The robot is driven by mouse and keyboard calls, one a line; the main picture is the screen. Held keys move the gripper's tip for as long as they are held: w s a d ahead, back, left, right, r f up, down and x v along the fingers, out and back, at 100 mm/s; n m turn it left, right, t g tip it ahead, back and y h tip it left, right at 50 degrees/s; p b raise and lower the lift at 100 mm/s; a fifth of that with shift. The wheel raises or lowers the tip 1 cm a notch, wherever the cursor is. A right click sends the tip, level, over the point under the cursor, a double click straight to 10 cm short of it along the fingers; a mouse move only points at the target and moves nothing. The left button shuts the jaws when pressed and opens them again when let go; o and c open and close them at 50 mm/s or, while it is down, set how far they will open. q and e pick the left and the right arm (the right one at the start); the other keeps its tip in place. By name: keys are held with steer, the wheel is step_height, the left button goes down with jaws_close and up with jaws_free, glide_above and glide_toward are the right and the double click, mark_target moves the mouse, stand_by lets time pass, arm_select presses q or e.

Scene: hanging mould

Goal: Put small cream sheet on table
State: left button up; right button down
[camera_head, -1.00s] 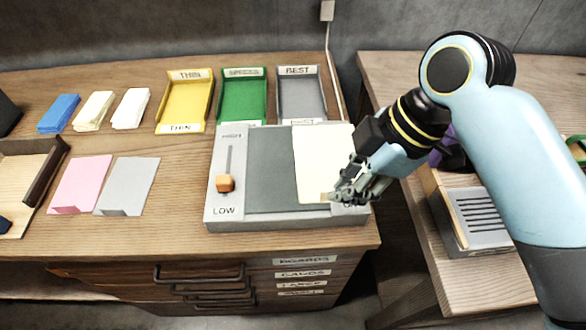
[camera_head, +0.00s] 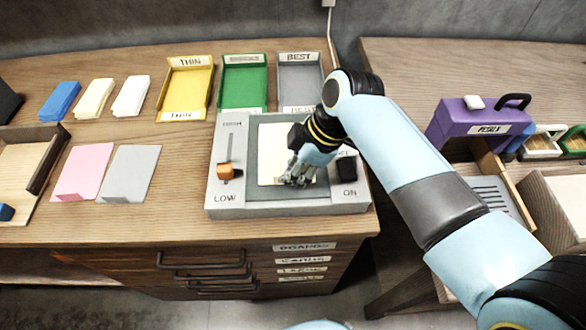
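A cream sheet (camera_head: 271,150) lies over the dark plate of the grey device (camera_head: 222,201), partly hidden by my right gripper. My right gripper (camera_head: 297,181) is at the sheet's lower right part, with its fingers close together at the sheet. Whether they pinch it is too small to tell. The wooden table (camera_head: 110,222) carries the device near its right end. A stack of small cream pieces (camera_head: 95,98) lies at the back left of the table. My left gripper is not in view.
The device has an orange slider (camera_head: 226,171) and a black knob (camera_head: 346,169). Yellow (camera_head: 186,88), green (camera_head: 243,84) and grey (camera_head: 301,80) trays stand behind it. Pink (camera_head: 84,172) and grey (camera_head: 129,174) sheets lie left. A purple case (camera_head: 478,122) stands on the right table.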

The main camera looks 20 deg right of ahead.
steer(key=c, duration=1.5)
jaws_free()
steer(key=shift+r, duration=0.1)
steer(key=v, duration=1.2)
